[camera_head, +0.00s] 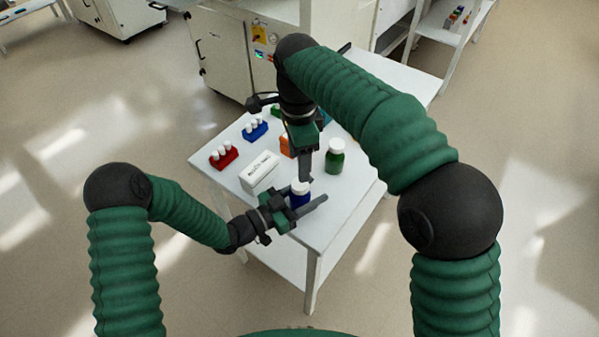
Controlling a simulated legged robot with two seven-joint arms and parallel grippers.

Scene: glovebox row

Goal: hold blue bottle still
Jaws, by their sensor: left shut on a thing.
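The blue bottle (300,200) stands upright near the front edge of the white table, with a white cap on top. My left gripper (304,204) comes in from the left and is shut on the bottle's body, its fingers on either side. Part of the body is hidden by the fingers. My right gripper (306,168) points down just above and behind the bottle's cap. Its fingers overlap in this view, so I cannot tell its opening or whether it touches the cap.
A white box (259,173) lies left of the bottle. A green bottle (335,157) with a white cap stands to the right. Red (224,157) and blue (255,131) racks with white-capped vials and an orange block (286,146) are behind. The table's right front (345,195) is clear.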

